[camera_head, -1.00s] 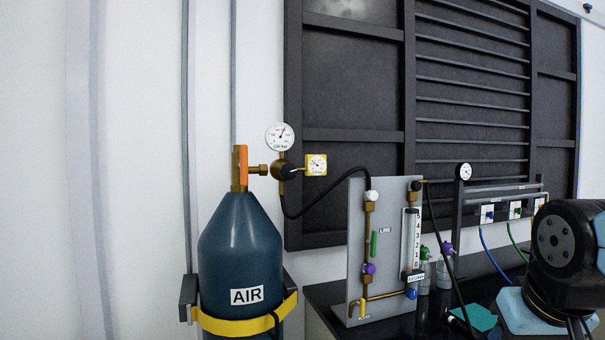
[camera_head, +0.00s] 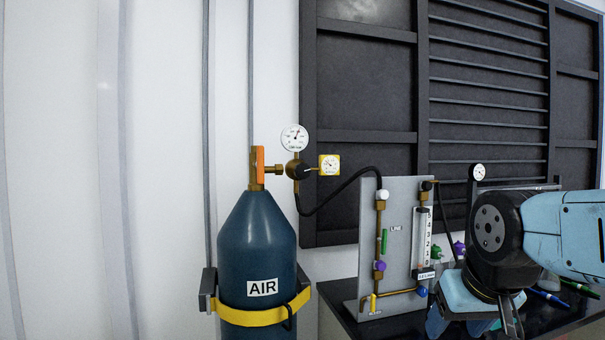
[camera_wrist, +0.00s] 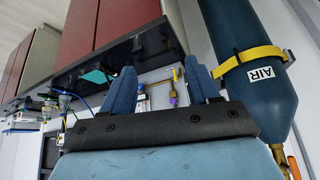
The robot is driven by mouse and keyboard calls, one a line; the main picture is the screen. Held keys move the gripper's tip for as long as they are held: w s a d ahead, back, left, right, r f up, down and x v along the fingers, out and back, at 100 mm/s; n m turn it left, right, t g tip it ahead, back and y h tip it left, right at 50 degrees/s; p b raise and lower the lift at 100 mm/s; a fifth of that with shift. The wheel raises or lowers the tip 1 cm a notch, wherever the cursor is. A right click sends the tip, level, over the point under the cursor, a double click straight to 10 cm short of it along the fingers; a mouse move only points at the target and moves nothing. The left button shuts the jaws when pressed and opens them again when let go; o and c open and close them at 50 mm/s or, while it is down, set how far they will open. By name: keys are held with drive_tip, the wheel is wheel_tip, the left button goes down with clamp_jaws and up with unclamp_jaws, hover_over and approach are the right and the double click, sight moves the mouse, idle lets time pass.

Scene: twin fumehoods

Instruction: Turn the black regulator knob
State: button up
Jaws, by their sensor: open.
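The black regulator knob (camera_head: 298,169) sits on the brass regulator beside the top of the blue AIR cylinder (camera_head: 258,240). A round white gauge (camera_head: 294,138) is above the knob and a yellow-framed gauge (camera_head: 329,165) is to its right. The cylinder also shows at the right of the wrist view (camera_wrist: 250,50); brass fittings show at its lower right edge, but I cannot make out the knob there. My gripper (camera_wrist: 164,82) is open and empty, its two blue fingers spread apart. In the head view my arm is at the right, well apart from the knob.
A grey panel (camera_head: 401,215) with tubing, small valves and a flowmeter stands on the dark bench (camera_head: 345,310), between the cylinder and my arm. A black hose (camera_head: 338,193) runs from the regulator to it. A yellow strap (camera_head: 260,316) holds the cylinder. The wall at left is clear.

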drive_tip(key=shift+o, duration=1.1)
drive_tip(key=w+a+r+t+y, duration=0.1)
drive_tip(key=w+a+r, duration=0.3)
drive_tip(key=w, duration=0.4)
drive_tip(key=w+a+r+m+t+y, duration=0.1)
drive_tip(key=w+a+r+t, duration=0.3)
drive_tip(key=w, duration=0.3)
drive_tip(key=shift+w+r, duration=0.35)
drive_tip(key=shift+r, duration=0.05)
drive_tip(key=m+t+y, duration=0.3)
drive_tip(key=m+t, duration=0.1)
drive_tip(key=t, duration=0.2)
approach(303, 172)
drive_tip(key=x, duration=1)
drive_tip(key=shift+w, duration=0.2)
drive_tip(key=c, duration=1)
